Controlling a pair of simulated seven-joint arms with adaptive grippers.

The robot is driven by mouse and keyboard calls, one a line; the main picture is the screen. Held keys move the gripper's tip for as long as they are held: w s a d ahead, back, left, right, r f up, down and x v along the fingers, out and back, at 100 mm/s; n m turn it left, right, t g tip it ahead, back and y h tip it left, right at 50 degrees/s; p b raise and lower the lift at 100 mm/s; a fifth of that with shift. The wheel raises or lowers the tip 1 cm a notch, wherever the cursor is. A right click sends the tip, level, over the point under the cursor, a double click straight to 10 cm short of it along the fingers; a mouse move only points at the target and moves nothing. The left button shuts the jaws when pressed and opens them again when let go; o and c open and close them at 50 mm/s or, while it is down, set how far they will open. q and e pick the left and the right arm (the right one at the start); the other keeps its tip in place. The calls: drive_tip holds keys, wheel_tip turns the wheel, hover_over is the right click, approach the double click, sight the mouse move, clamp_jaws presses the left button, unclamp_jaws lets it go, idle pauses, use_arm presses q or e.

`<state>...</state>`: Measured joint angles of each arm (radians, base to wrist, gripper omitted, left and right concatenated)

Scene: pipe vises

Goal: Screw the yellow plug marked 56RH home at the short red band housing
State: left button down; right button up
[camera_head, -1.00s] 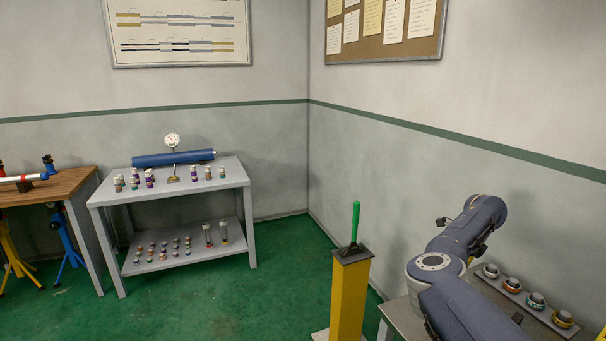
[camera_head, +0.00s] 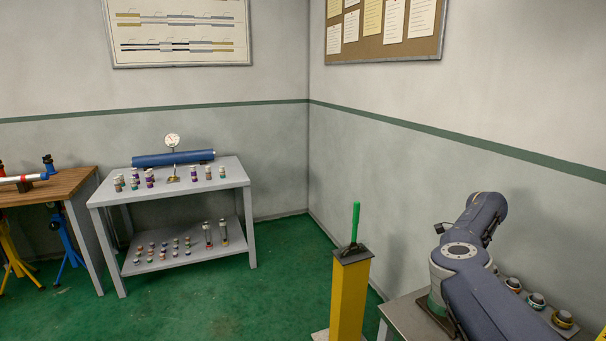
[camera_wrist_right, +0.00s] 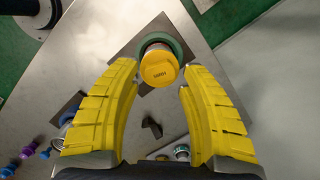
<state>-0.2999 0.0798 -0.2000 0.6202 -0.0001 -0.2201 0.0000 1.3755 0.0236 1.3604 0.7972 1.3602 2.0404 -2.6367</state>
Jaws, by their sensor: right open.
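A yellow plug (camera_wrist_right: 158,68) shows its round face to the right wrist camera; its small dark marking is upside down and hard to read. A grey-white body and a green ring (camera_wrist_right: 178,45) are behind it. My right gripper (camera_wrist_right: 160,74) is open, with its yellow fingers on either side of the plug and visible gaps between. In the head view my right arm hides this gripper and the plug between its fingers. A white pipe piece with a red part (camera_head: 24,178) lies on the wooden table; I cannot tell whether it is the short red band housing. My left gripper is out of view.
A yellow post (camera_head: 349,298) with a green upright handle (camera_head: 355,222) stands left of my right arm. A grey two-level bench (camera_head: 232,178) holds small parts at the back left.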

drive_tip(key=shift+f, duration=1.1)
clamp_jaws()
drive_tip(key=m, duration=0.3)
drive_tip(key=m+t, duration=0.1)
drive_tip(key=m, duration=0.2)
drive_tip(key=shift+a+h, duration=0.15)
drive_tip(key=shift+h, duration=0.15)
drive_tip(key=m+h, duration=0.1)
drive_tip(key=m, duration=0.6)
drive_tip(key=shift+m+h, duration=0.3)
drive_tip(key=shift+m, duration=0.4)
